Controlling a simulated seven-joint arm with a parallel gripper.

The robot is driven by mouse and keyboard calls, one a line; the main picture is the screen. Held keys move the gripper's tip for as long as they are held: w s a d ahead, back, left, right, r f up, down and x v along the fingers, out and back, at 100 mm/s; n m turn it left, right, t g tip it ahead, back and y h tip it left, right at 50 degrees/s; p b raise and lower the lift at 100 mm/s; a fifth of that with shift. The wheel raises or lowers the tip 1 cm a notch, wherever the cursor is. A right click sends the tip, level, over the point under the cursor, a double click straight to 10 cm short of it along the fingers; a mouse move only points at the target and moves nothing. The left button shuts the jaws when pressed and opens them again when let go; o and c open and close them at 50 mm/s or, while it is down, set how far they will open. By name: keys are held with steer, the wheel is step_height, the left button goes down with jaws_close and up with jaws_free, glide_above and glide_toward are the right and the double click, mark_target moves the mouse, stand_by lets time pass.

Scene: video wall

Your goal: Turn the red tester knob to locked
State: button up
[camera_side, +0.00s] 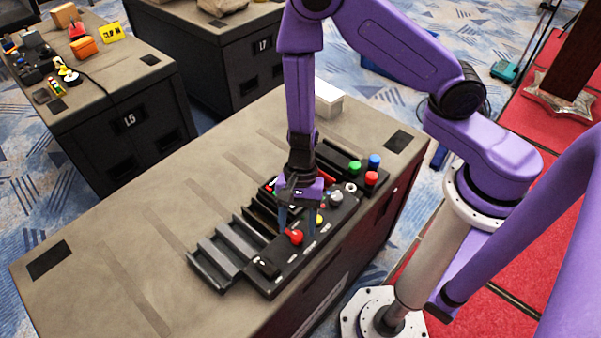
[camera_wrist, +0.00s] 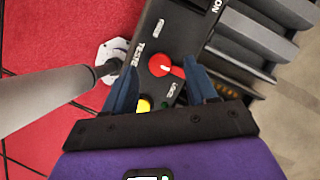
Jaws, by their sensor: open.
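The red tester knob (camera_side: 294,237) sits on a black control panel (camera_side: 275,281) on the case top. In the wrist view the red knob (camera_wrist: 161,66) has a round body with a lever-like pointer aimed to the right, and white lettering beside it, partly readable as "TESTE". My gripper (camera_side: 297,226) points down over the panel. In the wrist view its two blue fingers (camera_wrist: 163,82) are open, one on each side of the knob's area, with nothing between them gripped. I cannot tell whether a finger touches the pointer. A yellow button (camera_wrist: 143,105) lies nearer the gripper body.
A stepped black rack (camera_side: 222,255) adjoins the panel's left side. A white box (camera_side: 328,100) is behind. The case top's left part is clear.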

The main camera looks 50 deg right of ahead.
steer(key=v, duration=1.5)
steer(key=shift+d, duration=0.2)
steer(key=shift+r, duration=0.1)
steer(key=s+d+r+n+t+h, duration=0.1)
steer(key=s+d+r+n, duration=0.4)
steer(key=n, duration=0.7)
steer(key=s+d+r+n+t+h, duration=0.1)
steer(key=s+d+r+n, duration=0.4)
steer(key=s+n, duration=0.5)
steer(key=shift+d+r+n+t+h, duration=0.3)
steer(key=shift+n+h, duration=0.3)
steer(key=shift+n, duration=0.3)
